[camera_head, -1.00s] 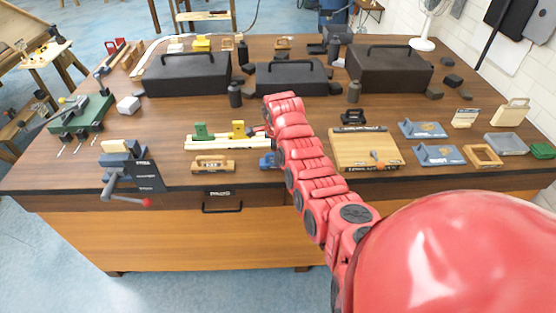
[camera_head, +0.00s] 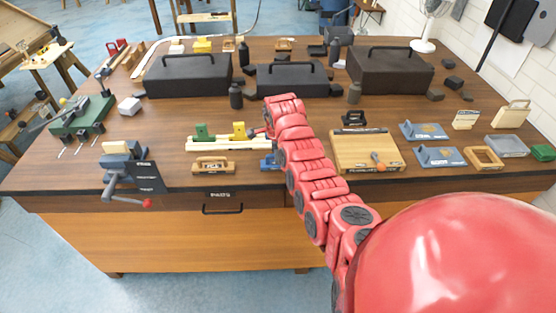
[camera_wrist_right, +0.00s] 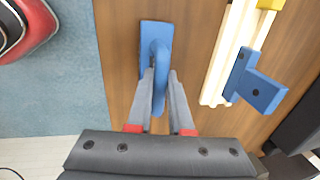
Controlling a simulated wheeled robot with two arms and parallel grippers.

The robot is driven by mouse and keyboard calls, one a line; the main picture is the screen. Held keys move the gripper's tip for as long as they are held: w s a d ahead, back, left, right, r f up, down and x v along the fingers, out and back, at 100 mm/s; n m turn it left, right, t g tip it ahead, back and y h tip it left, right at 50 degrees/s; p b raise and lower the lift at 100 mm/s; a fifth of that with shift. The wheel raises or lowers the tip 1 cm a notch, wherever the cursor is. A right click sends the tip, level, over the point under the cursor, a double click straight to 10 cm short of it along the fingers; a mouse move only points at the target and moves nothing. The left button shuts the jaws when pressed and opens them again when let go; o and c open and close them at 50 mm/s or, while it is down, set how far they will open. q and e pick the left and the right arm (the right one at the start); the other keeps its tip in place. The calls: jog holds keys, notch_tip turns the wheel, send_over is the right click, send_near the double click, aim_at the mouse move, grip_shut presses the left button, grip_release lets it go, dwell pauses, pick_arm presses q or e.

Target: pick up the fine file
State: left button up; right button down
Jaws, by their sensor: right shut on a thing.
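A blue tool (camera_wrist_right: 143,50) with a flat plate and an arched blue handle lies over the brown table in the right wrist view. My right gripper (camera_wrist_right: 160,76) has its two grey fingers shut on that handle. In the head view the blue tool (camera_head: 267,161) shows partly beside my red right arm, near the front edge; the fingers are hidden there. I cannot read a label on it that names it the fine file. An orange-handled tool (camera_head: 378,160) lies on a wooden board (camera_head: 350,150) to the right. My left gripper is not in view.
Cream rails (camera_head: 215,144) with green and yellow blocks lie left of my arm. A wooden handled block (camera_head: 213,165) and a vise (camera_head: 123,170) are near the front edge. Black cases (camera_head: 187,75) stand at the back. Blue plates (camera_head: 440,156) lie at the right.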

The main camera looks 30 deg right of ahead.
jog(key=shift+w+r+b, duration=0.1)
jog(key=shift+r+b, duration=0.5)
jog(key=shift+b, duration=0.05)
jog(key=shift+r+b, duration=0.65)
jog(key=shift+b, duration=0.1)
jog(key=shift+s+a+r+b, duration=0.2)
jog(key=shift+s+a, duration=0.2)
jog(key=shift+a, duration=0.25)
jog(key=shift+s+a+r+b, duration=0.2)
jog(key=shift+s+a, duration=0.2)
jog(key=shift+a, duration=0.2)
jog(key=s+a+r+p, duration=0.1)
jog(key=s+a+p, duration=0.6)
jog(key=a, duration=0.3)
jog(key=shift+s+a+r, duration=0.25)
jog(key=shift+a+r, duration=0.1)
jog(key=shift+a, duration=0.05)
jog(key=c, duration=1.5)
grip_release()
jog(key=shift+c, duration=0.2)
